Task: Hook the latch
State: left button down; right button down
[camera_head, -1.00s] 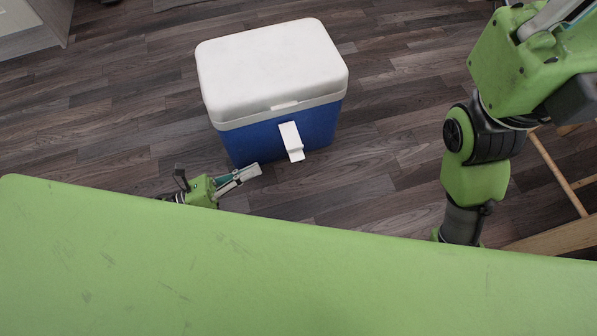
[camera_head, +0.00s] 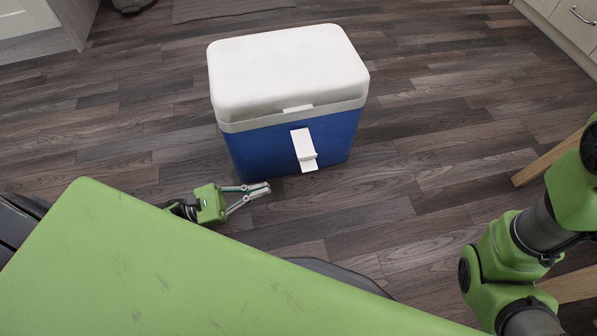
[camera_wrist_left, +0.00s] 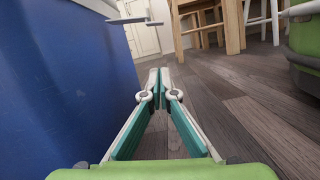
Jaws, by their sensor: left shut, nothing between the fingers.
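A blue cooler (camera_head: 250,152) with a white lid (camera_head: 288,72) stands on the floor, its lid down. A white latch (camera_head: 304,149) hangs on its front, tilted out at its lower end. The latch also shows edge-on at the top of the left wrist view (camera_wrist_left: 134,20), ahead of and above the fingers. My left gripper (camera_head: 268,188) is shut and empty, in front of the cooler, low and left of the latch, and apart from it. In the left wrist view its fingertips (camera_wrist_left: 160,78) meet beside the cooler's blue wall (camera_wrist_left: 60,90). My right gripper is not in view.
My green body fills the near left, and my right arm is at the right. Wooden furniture legs (camera_head: 550,160) stand at the right. A drawer cabinet (camera_head: 570,25) is at the far right. The floor (camera_head: 430,130) right of the cooler is clear.

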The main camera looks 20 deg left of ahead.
aim_at(305, 148)
pick_arm(q)
jog(key=w+d+r, duration=0.4)
jog(key=d+r, duration=0.2)
jog(key=d, duration=0.2)
jog(key=shift+w+d+r, duration=0.15)
jog(key=shift+w+d, duration=0.1)
jog(key=shift+w, duration=0.1)
jog(key=shift+r, duration=0.1)
dwell(0.3)
